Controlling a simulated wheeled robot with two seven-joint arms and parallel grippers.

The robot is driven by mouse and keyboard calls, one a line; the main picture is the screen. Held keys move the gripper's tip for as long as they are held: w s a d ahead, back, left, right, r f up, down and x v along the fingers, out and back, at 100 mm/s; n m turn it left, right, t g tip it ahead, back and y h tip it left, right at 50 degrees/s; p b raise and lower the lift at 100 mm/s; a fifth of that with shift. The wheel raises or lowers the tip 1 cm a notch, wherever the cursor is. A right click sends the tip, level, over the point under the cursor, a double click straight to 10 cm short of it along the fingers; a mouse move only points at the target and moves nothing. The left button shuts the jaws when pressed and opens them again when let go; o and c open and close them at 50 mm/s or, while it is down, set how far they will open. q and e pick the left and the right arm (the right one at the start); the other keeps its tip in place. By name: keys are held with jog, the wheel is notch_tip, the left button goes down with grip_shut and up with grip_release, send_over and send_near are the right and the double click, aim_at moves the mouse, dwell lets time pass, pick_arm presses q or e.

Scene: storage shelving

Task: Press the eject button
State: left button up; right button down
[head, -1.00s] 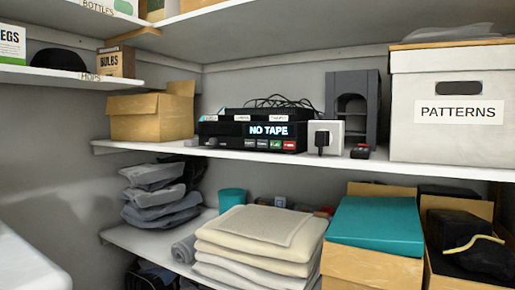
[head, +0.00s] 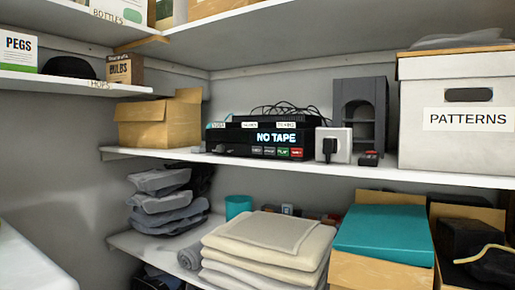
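A black tape deck (head: 236,136) sits on the middle shelf, left of centre. Its display (head: 276,138) reads "NO TAPE" in light letters. The button labels are too small to read surely, so I cannot tell which is eject. Labelled tape cases and dark cables lie on top of the deck. Neither of my grippers is in view.
A white socket box with a black plug (head: 333,145) stands right of the deck, beside a small dark device (head: 369,158). A grey holder (head: 360,112) and the PATTERNS box (head: 455,148) stand further right. An open cardboard box (head: 158,122) is at left. The shelf front before the deck is clear.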

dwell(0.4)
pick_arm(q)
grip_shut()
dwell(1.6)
